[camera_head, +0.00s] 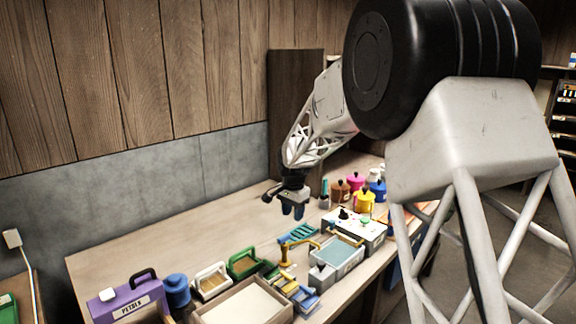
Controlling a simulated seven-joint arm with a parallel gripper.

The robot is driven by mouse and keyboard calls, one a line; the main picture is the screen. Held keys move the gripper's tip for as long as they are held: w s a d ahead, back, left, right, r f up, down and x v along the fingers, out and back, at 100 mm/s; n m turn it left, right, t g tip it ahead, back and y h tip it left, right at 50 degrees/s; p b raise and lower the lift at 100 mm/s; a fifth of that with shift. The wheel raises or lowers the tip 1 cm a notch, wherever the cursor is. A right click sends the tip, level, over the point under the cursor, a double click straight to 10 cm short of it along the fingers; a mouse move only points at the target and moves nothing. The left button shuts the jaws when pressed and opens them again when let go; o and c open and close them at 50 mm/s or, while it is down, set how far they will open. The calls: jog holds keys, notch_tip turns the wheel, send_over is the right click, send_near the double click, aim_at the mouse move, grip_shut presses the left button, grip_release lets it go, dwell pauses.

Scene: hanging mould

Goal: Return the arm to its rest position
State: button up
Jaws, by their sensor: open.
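My gripper (292,210) hangs over the wooden workbench (160,245), its fingers pointing down. It is open and nothing shows between the fingers. My white arm reaches in from the right and covers part of the bench's right side. The gripper is above and behind the small teal rack and left of the coloured pots.
The bench front holds a purple case (128,303), a blue pot (177,290), a green-framed box (243,263), a wooden tray (205,314) and a grey bin (345,250). A yellow pot (365,201) stands among others at right. The bench's back left is clear.

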jog(key=s+d+r+n, duration=0.1)
jog(key=s+d+r, duration=0.3)
jog(key=s, duration=0.4)
jog(key=s+d+r+n+t, duration=0.1)
jog(key=s+d+r+n, duration=0.2)
jog(key=s, duration=0.5)
jog(key=s+d+r, duration=0.4)
jog(key=s+r, duration=0.1)
jog(key=s, duration=0.4)
jog(key=s+d+f+n, duration=0.1)
jog(key=s+d+n, duration=0.1)
jog(key=s, duration=1.1)
jog(key=s+d+f+n+t, duration=0.1)
jog(key=s+d, duration=0.3)
jog(key=s, duration=1)
jog(key=shift+f+n, duration=0.6)
jog(key=shift+f, duration=0.05)
jog(key=shift+r, duration=0.1)
